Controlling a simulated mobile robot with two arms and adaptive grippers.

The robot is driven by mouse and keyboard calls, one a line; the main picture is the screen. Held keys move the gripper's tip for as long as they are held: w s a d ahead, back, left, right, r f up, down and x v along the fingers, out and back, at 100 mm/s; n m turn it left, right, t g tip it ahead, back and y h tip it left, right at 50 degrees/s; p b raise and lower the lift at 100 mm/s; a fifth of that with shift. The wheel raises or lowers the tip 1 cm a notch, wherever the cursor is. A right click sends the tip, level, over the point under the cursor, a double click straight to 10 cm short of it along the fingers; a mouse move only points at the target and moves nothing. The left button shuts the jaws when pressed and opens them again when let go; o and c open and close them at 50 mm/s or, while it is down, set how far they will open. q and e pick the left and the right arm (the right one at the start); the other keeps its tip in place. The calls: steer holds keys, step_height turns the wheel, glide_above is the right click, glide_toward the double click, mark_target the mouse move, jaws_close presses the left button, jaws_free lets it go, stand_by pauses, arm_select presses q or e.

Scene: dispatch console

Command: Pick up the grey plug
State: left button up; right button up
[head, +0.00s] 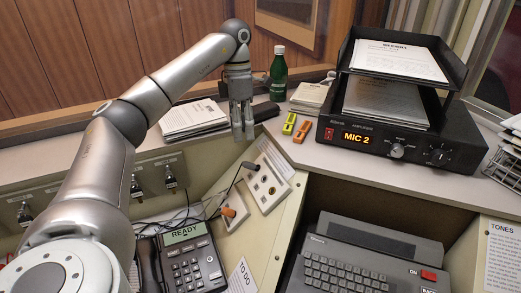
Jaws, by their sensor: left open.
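A small dark grey piece on a black cord (250,165), which looks like the grey plug, is at the top of a light socket plate (270,199). I cannot tell if it sits in a socket. My right gripper is not in view.
A phone (190,262) with tangled cords stands below. Papers (193,121), a green bottle (279,74), yellow and orange markers (302,131) and an amplifier (405,145) with paper trays line the shelf. A keyboard unit (345,272) is at lower right.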

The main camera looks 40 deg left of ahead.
mark_target(243, 161)
arm_select(q)
steer(key=f, duration=0.1)
steer(key=s+f+b, duration=0.1)
steer(key=f+b, duration=0.1)
steer(key=f, duration=0.1)
steer(key=shift+s+d, duration=0.35)
steer(key=shift+d, duration=0.05)
steer(key=shift+w+f, duration=0.1)
steer(key=shift+f, duration=0.25)
steer(key=shift+s+d+f, duration=0.1)
steer(key=shift+d+f, duration=0.05)
steer(key=shift+f, duration=0.45)
steer(key=shift+s+d+f, duration=0.1)
steer(key=shift+f, duration=0.45)
step_height(243, 161, down, 2)
steer(key=shift+d+f, duration=0.1)
steer(key=shift+f, duration=0.3)
steer(key=shift+c, duration=0.5)
steer(key=c, duration=0.7)
jaws_close()
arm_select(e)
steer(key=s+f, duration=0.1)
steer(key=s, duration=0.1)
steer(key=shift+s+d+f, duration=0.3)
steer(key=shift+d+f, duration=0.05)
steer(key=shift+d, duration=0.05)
